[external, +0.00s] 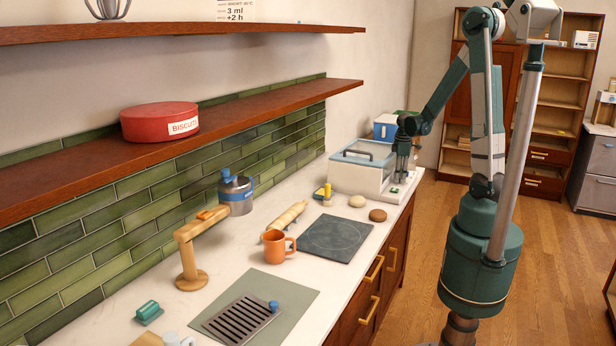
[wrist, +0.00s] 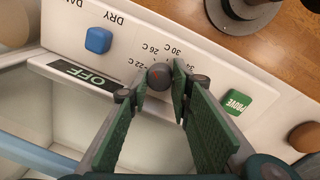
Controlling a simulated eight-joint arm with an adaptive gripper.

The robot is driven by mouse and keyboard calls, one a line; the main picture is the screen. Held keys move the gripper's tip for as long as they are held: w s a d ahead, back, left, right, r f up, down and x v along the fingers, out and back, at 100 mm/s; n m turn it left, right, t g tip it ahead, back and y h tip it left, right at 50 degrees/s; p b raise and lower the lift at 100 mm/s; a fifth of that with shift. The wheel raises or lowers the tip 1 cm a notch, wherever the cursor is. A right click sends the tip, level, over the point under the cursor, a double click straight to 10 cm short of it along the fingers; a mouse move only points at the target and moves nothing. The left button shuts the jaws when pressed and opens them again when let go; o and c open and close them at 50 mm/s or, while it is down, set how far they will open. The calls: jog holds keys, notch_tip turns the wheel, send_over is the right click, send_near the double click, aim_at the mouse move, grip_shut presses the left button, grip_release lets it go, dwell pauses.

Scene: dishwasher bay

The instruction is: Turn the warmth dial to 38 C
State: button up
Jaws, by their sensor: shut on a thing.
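The warmth dial (wrist: 159,77) is a small dark round knob on the white front panel of the box, with temperature marks around it. I can read 22 C, 26 C, 30 C and part of 34. A 38 mark does not show, and where the dial points cannot be told. My gripper (wrist: 160,88) has its green-padded fingers shut on the dial from both sides. In the external view my gripper (external: 403,166) reaches down at the panel end of the white glass-lidded box (external: 352,178), and it hides the dial there.
On the panel are a blue knob (wrist: 98,40) by the DRY label, a dark display (wrist: 78,74) reading OFF and a green PROVE button (wrist: 236,101). A shelf overhangs the left.

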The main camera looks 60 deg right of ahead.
jog(key=m+b, duration=0.2)
jog(key=m, duration=0.4)
jog(key=shift+g, duration=0.3)
jog(key=o, duration=0.6)
jog(key=shift+r, duration=0.1)
notch_tip(320, 180, up, 12)
jog(key=shift+a, duration=0.45)
dwell(0.7)
jog(key=shift+w, duration=0.1)
jog(key=o, duration=0.3)
